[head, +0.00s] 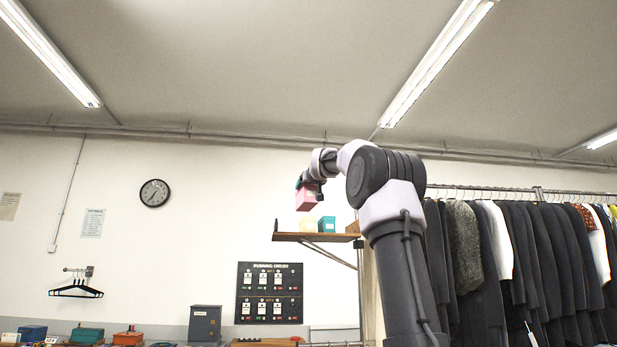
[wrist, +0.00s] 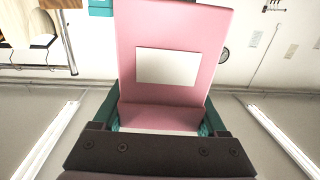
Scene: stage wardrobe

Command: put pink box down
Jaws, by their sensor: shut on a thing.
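The pink box (head: 306,199) is held in my gripper (head: 303,184), up near a wall shelf in the head view. In the wrist view the pink box (wrist: 190,28) fills the middle, with a blank white label on its face. The teal fingers of my gripper (wrist: 160,112) are shut on it, one on each side. In the head view the box is in front of the wooden shelf (head: 290,238), above its left part; I cannot tell whether its underside touches anything.
A teal box (head: 327,223) and a pale yellow item (head: 307,225) are on the shelf. A clothes rack with dark garments (head: 520,260) stands at right. A running order board (head: 268,292) hangs below. Several boxes line the bottom edge, including a grey cabinet (head: 205,324).

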